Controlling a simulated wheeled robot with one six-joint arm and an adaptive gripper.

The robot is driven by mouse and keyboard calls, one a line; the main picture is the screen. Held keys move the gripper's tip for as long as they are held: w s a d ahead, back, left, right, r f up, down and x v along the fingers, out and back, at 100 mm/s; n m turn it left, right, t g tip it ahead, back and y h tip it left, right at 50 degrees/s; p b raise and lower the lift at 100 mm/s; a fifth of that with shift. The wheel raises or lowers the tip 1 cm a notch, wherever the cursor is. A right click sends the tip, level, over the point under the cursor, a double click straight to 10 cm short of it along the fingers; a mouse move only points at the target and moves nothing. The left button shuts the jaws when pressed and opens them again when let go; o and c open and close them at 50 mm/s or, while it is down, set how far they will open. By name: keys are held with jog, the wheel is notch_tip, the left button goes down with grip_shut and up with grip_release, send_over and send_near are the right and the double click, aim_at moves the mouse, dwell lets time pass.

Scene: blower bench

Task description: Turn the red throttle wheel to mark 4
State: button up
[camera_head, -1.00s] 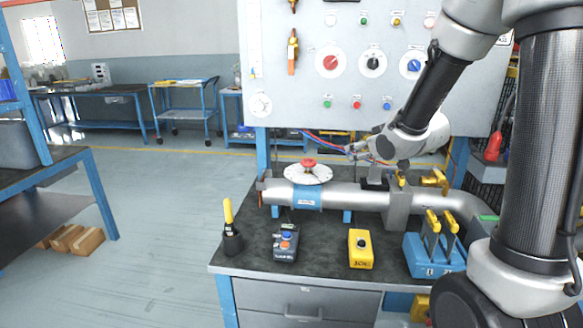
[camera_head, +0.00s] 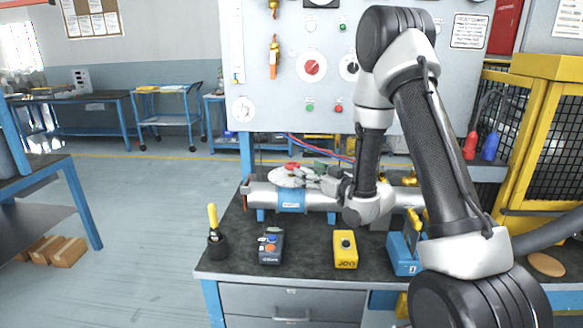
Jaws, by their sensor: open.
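The red throttle wheel (camera_head: 292,167) sits on top of a round white dial plate (camera_head: 282,180) on the grey pipe with a blue band. The marks on the dial are too small to read. My gripper (camera_head: 306,174) is open, just to the right of the wheel and at about its height, reaching in from the right over the dial's edge. I cannot tell whether the fingertips touch the wheel. The gripper covers the right part of the dial.
On the dark bench top (camera_head: 305,245) stand a black holder with a yellow-handled tool (camera_head: 214,235), a dark button box (camera_head: 271,246), a yellow button box (camera_head: 345,250) and a blue lever box (camera_head: 404,253). A control panel (camera_head: 290,85) rises behind. A yellow cage (camera_head: 535,130) is at the right.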

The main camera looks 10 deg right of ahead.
aim_at(292, 164)
jog(key=shift+a+f, duration=0.1)
jog(key=shift+a, duration=0.1)
jog(key=x, duration=0.7)
jog(key=shift+w+a, duration=0.1)
jog(key=shift+w, duration=0.2)
jog(key=c, duration=1.1)
jog(key=shift+o, duration=0.2)
